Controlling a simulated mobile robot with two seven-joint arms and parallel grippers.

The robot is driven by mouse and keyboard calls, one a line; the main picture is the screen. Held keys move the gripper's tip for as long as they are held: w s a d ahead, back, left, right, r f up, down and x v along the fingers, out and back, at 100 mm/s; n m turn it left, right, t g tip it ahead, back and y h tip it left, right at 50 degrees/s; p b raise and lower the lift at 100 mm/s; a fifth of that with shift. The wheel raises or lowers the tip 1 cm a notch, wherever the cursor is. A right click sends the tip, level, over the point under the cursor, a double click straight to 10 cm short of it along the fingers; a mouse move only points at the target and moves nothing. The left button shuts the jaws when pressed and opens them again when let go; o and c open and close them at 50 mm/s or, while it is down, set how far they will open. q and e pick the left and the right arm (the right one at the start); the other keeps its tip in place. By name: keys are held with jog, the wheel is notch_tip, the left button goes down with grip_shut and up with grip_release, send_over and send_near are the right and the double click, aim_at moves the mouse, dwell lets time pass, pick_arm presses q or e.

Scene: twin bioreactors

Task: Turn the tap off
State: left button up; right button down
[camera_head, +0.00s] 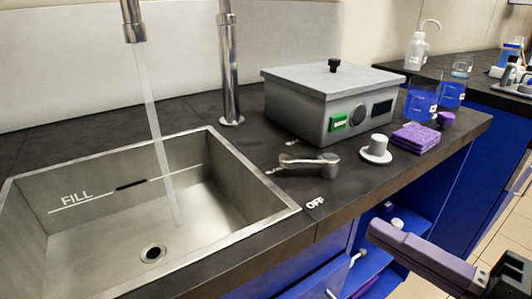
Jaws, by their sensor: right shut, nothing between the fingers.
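The tap has a steel spout (134,32) at the top left and a steel pipe (229,75) rising from the counter. A stream of water (158,130) falls from the spout into the sink (255,222). The metal tap handle (318,163) lies on the counter right of the sink, between a small partly hidden white mark behind it and the white word OFF (315,203) in front. My right gripper (378,234) is shut and empty at the lower right, in front of the counter edge and apart from the handle. My left gripper is not in view.
A grey lidded box (325,90) with a green switch stands behind the handle. A white knob-shaped piece (376,149), purple sponges (416,138) and beakers of blue liquid (421,102) are to its right. Open blue shelves (405,232) lie under the counter, near my right gripper.

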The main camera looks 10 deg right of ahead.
aim_at(315, 211)
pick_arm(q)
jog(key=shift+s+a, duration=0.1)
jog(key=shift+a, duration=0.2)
pick_arm(e)
jog(key=shift+a, duration=0.15)
jog(key=x, duration=0.9)
jog(key=shift+w+a+b, duration=0.15)
jog(key=shift+w+b, duration=0.15)
jog(key=shift+w, duration=0.05)
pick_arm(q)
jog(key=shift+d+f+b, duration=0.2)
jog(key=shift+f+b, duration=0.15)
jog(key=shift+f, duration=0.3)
pick_arm(e)
jog(key=shift+w+d, duration=0.25)
jog(key=shift+w, duration=0.75)
jog(key=shift+w+d, duration=0.25)
jog(key=shift+w, duration=0.75)
